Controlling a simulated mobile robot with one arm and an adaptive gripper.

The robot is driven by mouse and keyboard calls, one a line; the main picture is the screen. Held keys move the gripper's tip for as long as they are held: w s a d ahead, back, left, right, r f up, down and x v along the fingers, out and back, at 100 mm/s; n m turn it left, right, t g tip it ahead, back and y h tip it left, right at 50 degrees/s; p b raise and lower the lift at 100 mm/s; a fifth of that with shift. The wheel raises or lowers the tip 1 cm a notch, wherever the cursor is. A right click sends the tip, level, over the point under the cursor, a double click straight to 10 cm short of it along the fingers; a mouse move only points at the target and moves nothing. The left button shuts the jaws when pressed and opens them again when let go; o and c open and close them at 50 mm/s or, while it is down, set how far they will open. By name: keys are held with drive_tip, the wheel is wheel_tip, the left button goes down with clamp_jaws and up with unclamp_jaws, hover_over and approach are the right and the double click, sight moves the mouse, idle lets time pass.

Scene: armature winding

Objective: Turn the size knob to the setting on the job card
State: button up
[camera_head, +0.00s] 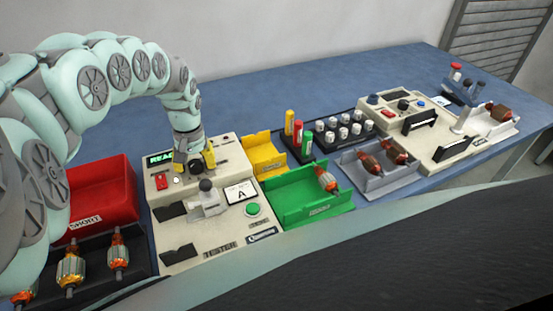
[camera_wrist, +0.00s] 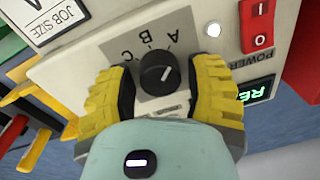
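The black size knob (camera_wrist: 157,73) sits on the beige tester (camera_head: 200,235) panel, with letters A, B and C printed around it. A small white mark on the knob seems to face the A side, but its exact angle is hard to tell. My gripper (camera_wrist: 159,70) has its yellow fingers on either side of the knob, with a narrow gap showing; whether a pad touches is unclear. In the head view my gripper (camera_head: 195,162) is over the tester's rear panel and hides the knob. The job card (camera_head: 241,192) shows A; it is partly cut off in the wrist view (camera_wrist: 52,15).
A red power switch (camera_wrist: 257,26) and a lit green display (camera_wrist: 257,91) are beside the knob. A small lever post (camera_head: 206,195) stands in front of my gripper. A yellow bin (camera_head: 264,153), a green tray (camera_head: 300,205) and a red bin (camera_head: 95,190) flank the tester.

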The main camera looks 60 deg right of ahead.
sight(196, 162)
drive_tip(key=shift+o, duration=1.3)
wheel_tip(196, 162, up, 9)
drive_tip(key=shift+s+d+r, duration=0.1)
drive_tip(key=shift+d, duration=0.05)
drive_tip(key=shift+r, duration=0.25)
drive_tip(key=shift+s+r, duration=0.1)
drive_tip(key=shift+r, duration=1)
